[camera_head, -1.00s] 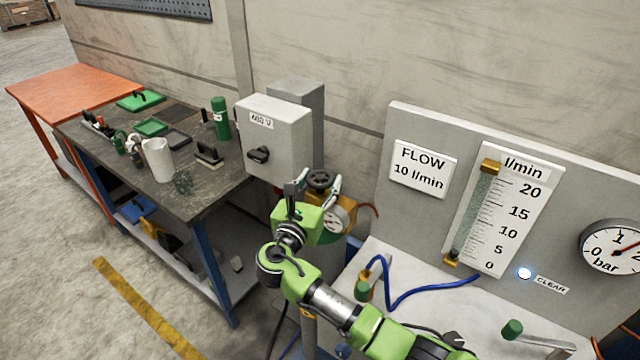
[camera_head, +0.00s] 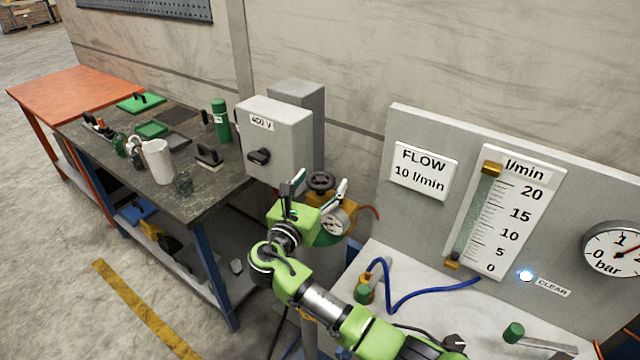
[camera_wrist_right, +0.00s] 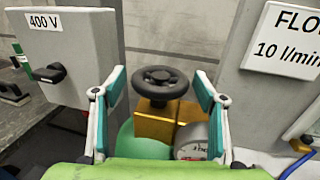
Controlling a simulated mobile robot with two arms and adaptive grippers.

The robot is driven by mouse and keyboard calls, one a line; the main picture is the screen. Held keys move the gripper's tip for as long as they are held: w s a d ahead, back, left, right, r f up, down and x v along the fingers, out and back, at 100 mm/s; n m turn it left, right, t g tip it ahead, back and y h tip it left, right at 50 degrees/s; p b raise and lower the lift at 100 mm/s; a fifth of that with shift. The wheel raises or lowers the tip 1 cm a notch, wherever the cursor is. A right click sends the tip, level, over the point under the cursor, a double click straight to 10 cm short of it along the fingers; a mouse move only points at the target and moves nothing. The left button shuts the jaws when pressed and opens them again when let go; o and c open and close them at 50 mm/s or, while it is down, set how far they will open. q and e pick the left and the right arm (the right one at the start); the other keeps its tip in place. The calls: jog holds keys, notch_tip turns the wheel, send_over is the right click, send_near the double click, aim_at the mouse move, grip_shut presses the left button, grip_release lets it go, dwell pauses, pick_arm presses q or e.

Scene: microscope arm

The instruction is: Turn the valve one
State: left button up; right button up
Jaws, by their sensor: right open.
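The valve is a black round handwheel (camera_head: 321,183) on a brass body, behind the fingers of my right gripper (camera_head: 319,187). In the right wrist view the handwheel (camera_wrist_right: 160,82) is centred ahead, between and beyond the two open fingers (camera_wrist_right: 160,92). The fingers stand wide, one on each side, and look apart from the wheel. The brass body (camera_wrist_right: 153,122) sits over a green cylinder (camera_wrist_right: 140,145), with a round gauge (camera_wrist_right: 191,150) at its right. My left gripper is not in view.
A grey 400 V box (camera_head: 277,140) stands left of the valve. The flow panel (camera_head: 422,168) stands to the right, with a blue hose (camera_head: 405,297) on the white bench (camera_head: 440,320). A dark workbench (camera_head: 205,205) with several items is at the left.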

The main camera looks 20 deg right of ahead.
jog(key=v, duration=1.2)
jog(key=shift+a+f, duration=0.1)
